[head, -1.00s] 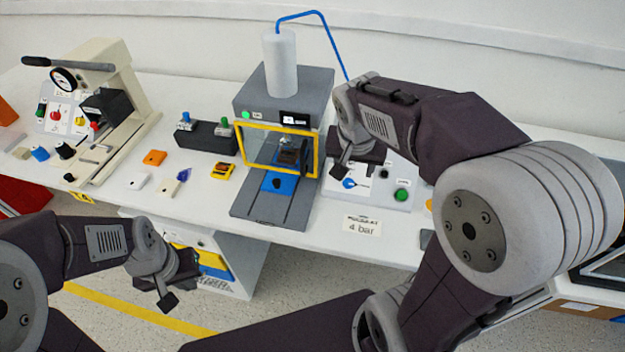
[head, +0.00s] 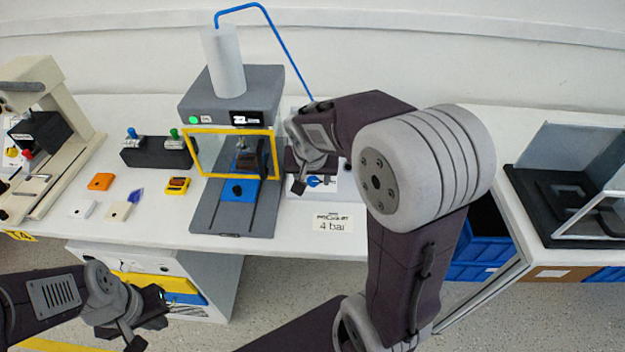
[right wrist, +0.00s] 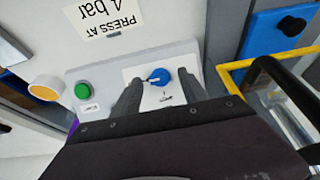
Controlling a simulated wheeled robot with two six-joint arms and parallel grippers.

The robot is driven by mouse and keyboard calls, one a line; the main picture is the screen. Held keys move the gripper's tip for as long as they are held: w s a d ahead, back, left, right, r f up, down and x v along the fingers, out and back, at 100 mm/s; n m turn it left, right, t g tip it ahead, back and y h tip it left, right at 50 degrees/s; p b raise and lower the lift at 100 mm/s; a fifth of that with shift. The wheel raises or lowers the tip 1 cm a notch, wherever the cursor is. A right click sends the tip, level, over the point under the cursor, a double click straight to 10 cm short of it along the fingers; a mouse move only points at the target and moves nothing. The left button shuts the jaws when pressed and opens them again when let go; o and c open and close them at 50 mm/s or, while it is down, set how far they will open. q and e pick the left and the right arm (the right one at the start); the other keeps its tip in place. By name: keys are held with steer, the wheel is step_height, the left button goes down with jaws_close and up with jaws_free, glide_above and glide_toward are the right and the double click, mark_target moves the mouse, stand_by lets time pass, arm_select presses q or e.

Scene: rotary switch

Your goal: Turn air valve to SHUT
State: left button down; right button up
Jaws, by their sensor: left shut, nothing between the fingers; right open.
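The air valve is a blue round knob with a white pointer mark (right wrist: 160,76) on a white plate of the control panel. In the head view the knob (head: 314,181) shows just beside my right gripper (head: 300,187), which partly covers the panel. My right gripper (right wrist: 157,86) is open, with one finger on each side of the knob in the right wrist view. I cannot tell whether the fingers touch it. The plate's label is too small to read. My left gripper (head: 145,325) is shut and empty, low at the left, in front of the bench.
The press (head: 232,95) with a yellow-framed guard (head: 197,131) stands left of the panel. A green button (right wrist: 83,90) and a yellow-orange button (right wrist: 46,87) are near the knob. A "4 bar" sign (head: 333,223) lies on the bench in front.

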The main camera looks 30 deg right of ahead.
steer(key=shift+f, duration=0.1)
jaws_close()
steer(key=shift+n, duration=0.4)
steer(key=n+h, duration=0.1)
steer(key=n, duration=0.1)
steer(key=shift+w+a+n+p, duration=0.1)
steer(key=shift+a+n+p, duration=0.05)
steer(key=shift+n+p, duration=0.15)
steer(key=n+h, duration=0.1)
steer(key=n, duration=0.3)
steer(key=shift+a+f+g, duration=0.1)
steer(key=shift+g, duration=0.2)
steer(key=n+h, duration=0.1)
steer(key=n, duration=0.1)
steer(key=n+h+b, duration=0.1)
steer(key=n, duration=0.2)
steer(key=shift+a+f, duration=0.1)
steer(key=shift+a, duration=0.1)
steer(key=shift+n+t+h+b, duration=0.4)
steer(key=shift+n+t, duration=0.3)
steer(key=shift+n, duration=1.6)
